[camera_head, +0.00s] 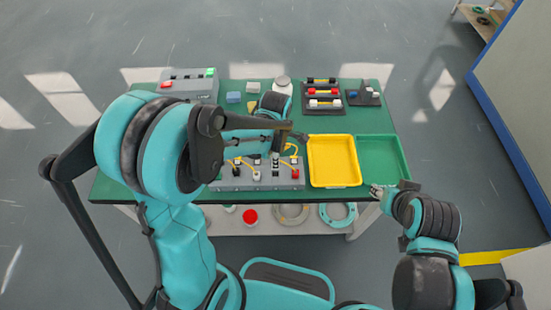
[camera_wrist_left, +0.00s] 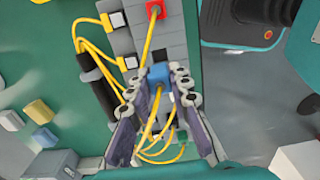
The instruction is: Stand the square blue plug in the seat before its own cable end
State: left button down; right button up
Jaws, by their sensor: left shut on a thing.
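The square blue plug (camera_wrist_left: 158,73) sits between the fingertips of my left gripper (camera_wrist_left: 157,83), which is shut on it. A yellow cable runs from the plug toward the bottom of the left wrist view. The grey seat block (camera_wrist_left: 172,38) lies under and beyond the plug. Whether the plug touches a seat cannot be told. In the head view the block (camera_head: 258,182) is at the table's front edge, partly hidden by my left arm. A red plug (camera_wrist_left: 155,10) stands in the block. My right gripper (camera_head: 377,191) is by the front edge of the green tray, its jaws too small to judge.
A yellow tray (camera_head: 335,183) and a green tray (camera_head: 402,160) lie right of the block. A dark rack (camera_head: 310,107) of coloured pieces and a grey control box (camera_head: 190,88) stand at the back. Several yellow cables (camera_wrist_left: 92,50) loop beside the block.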

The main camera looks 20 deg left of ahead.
pick_arm(q)
jog(key=b, duration=0.3)
send_over(275, 175)
jog(key=shift+d+f, duration=0.1)
jog(key=shift+f, duration=1.95)
jog(key=shift+f+b, duration=0.9)
jog(key=shift+f, duration=0.2)
jog(key=shift+s+f, duration=0.2)
jog(key=c, duration=1.3)
grip_release()
jog(key=shift+w+f, duration=0.1)
jog(key=shift+w, duration=0.05)
